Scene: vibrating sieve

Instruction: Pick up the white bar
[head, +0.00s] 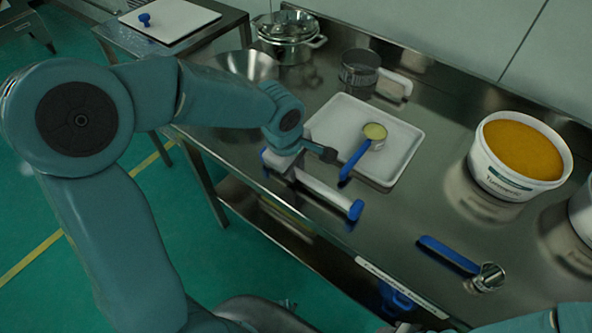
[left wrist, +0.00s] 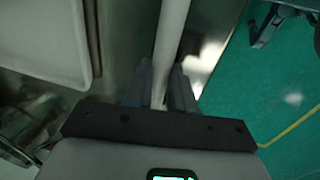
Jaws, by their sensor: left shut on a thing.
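The white bar (head: 326,193) has blue ends and lies along the front edge of the steel table, left of the white tray. My left gripper (head: 292,170) is shut on the white bar, nearer its far end. In the left wrist view the bar (left wrist: 172,38) runs up between the two fingers (left wrist: 160,88). I cannot tell whether the bar touches the table or is slightly above it. My right gripper is not in view.
The white tray (head: 335,116) holds a blue-handled scoop (head: 357,157) with yellow powder. A tub of orange powder (head: 518,152) stands at right. Another blue-handled scoop (head: 450,254) lies near the front. A metal bowl (head: 243,66), pots (head: 288,38) and a sieve (head: 359,68) stand behind.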

